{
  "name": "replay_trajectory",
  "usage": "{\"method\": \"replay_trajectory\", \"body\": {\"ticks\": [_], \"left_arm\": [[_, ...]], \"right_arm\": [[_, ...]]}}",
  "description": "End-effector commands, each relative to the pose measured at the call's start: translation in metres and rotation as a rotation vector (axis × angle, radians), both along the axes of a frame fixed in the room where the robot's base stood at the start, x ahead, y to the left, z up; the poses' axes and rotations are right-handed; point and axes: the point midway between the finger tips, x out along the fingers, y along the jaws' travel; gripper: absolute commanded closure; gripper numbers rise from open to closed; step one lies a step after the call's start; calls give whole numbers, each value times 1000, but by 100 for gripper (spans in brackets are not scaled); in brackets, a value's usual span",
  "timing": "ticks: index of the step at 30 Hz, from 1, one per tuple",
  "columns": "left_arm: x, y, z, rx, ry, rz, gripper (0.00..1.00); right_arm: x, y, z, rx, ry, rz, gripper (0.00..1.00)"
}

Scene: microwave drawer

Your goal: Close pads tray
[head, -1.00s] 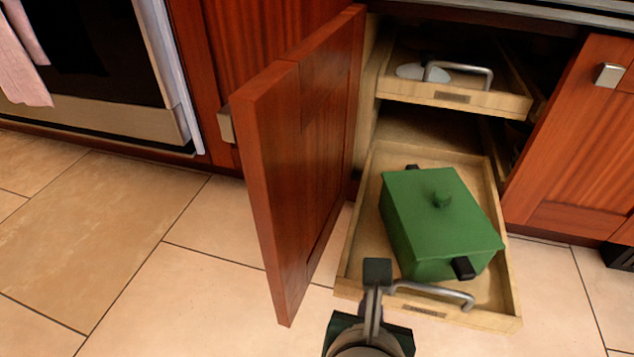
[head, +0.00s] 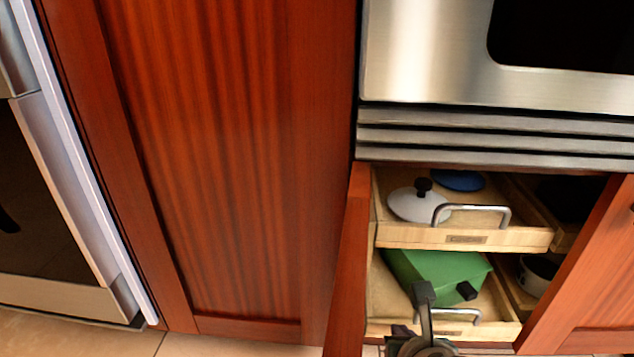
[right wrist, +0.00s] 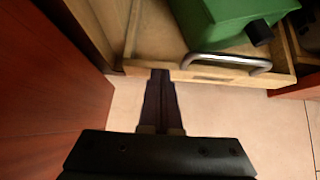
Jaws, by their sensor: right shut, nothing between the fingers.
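Two wooden pull-out trays show in the open cabinet; their labels are too small to read. The upper tray holds a white lid and a blue round item. My right gripper (head: 424,292) is shut and empty at the lower tray's front, left of the handle. In the right wrist view its tip (right wrist: 160,78) meets the front panel (right wrist: 282,80); contact cannot be told for sure. My left gripper is out of view.
An open red-brown cabinet door (head: 349,265) stands close on the left of the trays. Another door (head: 585,280) stands on the right. A steel appliance (head: 430,60) is above the trays. Tiled floor (right wrist: 230,120) shows below the lower tray.

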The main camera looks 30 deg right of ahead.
Motion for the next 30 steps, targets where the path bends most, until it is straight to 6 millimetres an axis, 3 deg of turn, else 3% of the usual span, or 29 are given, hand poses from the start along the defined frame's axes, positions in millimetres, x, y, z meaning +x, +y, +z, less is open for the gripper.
{"method": "replay_trajectory", "body": {"ticks": [3, 11, 30], "left_arm": [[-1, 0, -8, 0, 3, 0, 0], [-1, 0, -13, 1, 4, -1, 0], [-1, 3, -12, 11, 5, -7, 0]], "right_arm": [[16, -10, -2, 0, -2, -1, 100], [33, -20, 0, 1, 0, -1, 100], [31, -24, -1, 0, 4, -1, 100]]}}
